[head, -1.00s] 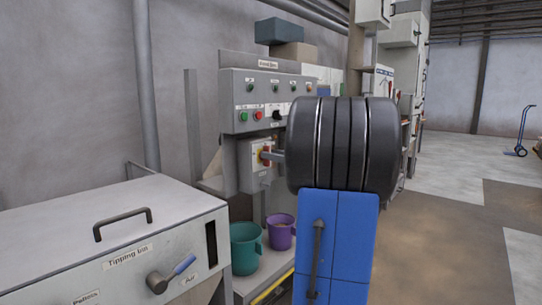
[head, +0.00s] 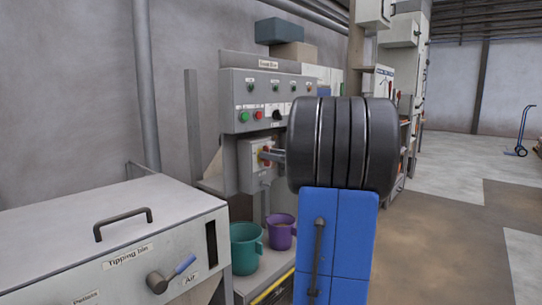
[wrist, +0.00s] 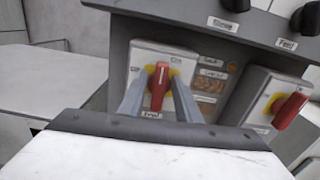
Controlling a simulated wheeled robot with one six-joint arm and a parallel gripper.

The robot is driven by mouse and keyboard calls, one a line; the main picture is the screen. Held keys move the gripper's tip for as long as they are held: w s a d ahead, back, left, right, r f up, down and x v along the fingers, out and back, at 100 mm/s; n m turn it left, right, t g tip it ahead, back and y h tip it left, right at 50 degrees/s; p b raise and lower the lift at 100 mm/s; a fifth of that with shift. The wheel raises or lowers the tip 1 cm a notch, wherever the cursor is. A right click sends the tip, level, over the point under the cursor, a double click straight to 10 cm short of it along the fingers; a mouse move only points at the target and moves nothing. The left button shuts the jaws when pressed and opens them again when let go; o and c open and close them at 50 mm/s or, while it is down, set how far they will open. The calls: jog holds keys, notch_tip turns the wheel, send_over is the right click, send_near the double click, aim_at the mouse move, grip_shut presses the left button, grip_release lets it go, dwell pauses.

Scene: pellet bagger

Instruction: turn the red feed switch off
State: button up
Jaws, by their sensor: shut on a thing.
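The red feed switch (wrist: 159,86) is a red handle on a round yellow plate, on a grey box with a label below that seems to read "Feed". In the wrist view my gripper (wrist: 158,100) has one grey finger on each side of the handle and is shut on it. The handle stands about upright in that view, in line with the fingers. In the head view the switch (head: 264,152) is small on its box under the control panel, and my gripper (head: 272,155) reaches it from the right. My dark wrist hides part of that area.
A second red switch (wrist: 290,108) on a yellow plate sits close on the right in the wrist view. The control panel (head: 266,100) with buttons is above. The tipping bin (head: 120,235) is at left.

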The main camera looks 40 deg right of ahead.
jog(key=shift+s+a+f+n, duration=0.1)
jog(key=shift+a+f+n, duration=0.15)
jog(key=shift+n, duration=2.6)
jog(key=shift+w+a+f+n, duration=0.1)
jog(key=shift+f+n, duration=0.1)
jog(key=shift+n, duration=2.7)
jog(key=shift+s+a+f+n, duration=0.1)
jog(key=shift+a+f+n, duration=0.15)
jog(key=shift+n, duration=2.6)
jog(key=o, duration=0.7)
jog(key=s, duration=0.5)
jog(key=s+d, duration=0.1)
jog(key=s, duration=1.1)
jog(key=shift+s+d, duration=0.15)
jog(key=shift+d, duration=0.1)
